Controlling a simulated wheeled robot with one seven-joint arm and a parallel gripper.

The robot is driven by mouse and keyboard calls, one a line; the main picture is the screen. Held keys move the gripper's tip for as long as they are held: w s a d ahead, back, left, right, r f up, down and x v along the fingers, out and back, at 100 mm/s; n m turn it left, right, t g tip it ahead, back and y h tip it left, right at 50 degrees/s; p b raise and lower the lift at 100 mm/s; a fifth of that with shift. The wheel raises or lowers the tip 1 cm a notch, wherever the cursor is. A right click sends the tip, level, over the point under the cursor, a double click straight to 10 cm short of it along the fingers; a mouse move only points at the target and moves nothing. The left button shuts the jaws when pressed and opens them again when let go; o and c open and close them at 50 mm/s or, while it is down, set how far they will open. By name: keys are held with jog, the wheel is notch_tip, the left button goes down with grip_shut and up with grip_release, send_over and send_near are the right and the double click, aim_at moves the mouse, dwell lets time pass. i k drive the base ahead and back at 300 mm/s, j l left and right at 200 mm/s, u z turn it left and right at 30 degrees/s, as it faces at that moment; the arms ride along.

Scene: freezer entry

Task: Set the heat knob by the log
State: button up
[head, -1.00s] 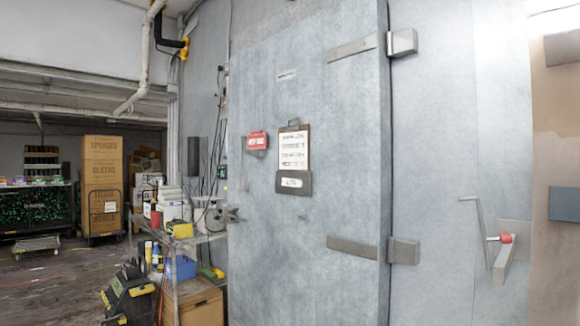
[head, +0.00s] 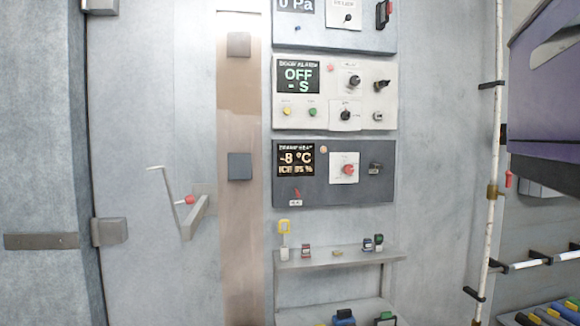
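The dark grey drain heat panel (head: 335,196) is on the wall right of centre. Its display (head: 296,159) reads about -8 °C, with an ice percentage below that I cannot read surely. A red knob (head: 348,170) sits on a white plate on this panel; its scale marks are too small to read. A small red switch (head: 297,193) with a tiny label is at the panel's lower left. The clipboard log hung on the freezer door in the earlier view and is out of view now. My gripper is not in view.
A pale door alarm panel (head: 335,93) showing OFF is above, with a pressure panel (head: 362,37) over it. Below, a narrow shelf (head: 335,256) holds small items. A lever handle (head: 190,205) is at left. A purple-grey body (head: 550,85) juts in at right.

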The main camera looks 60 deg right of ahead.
aim_at(349, 169)
jog(key=i+z, duration=0.15)
jog(key=z, duration=1.6)
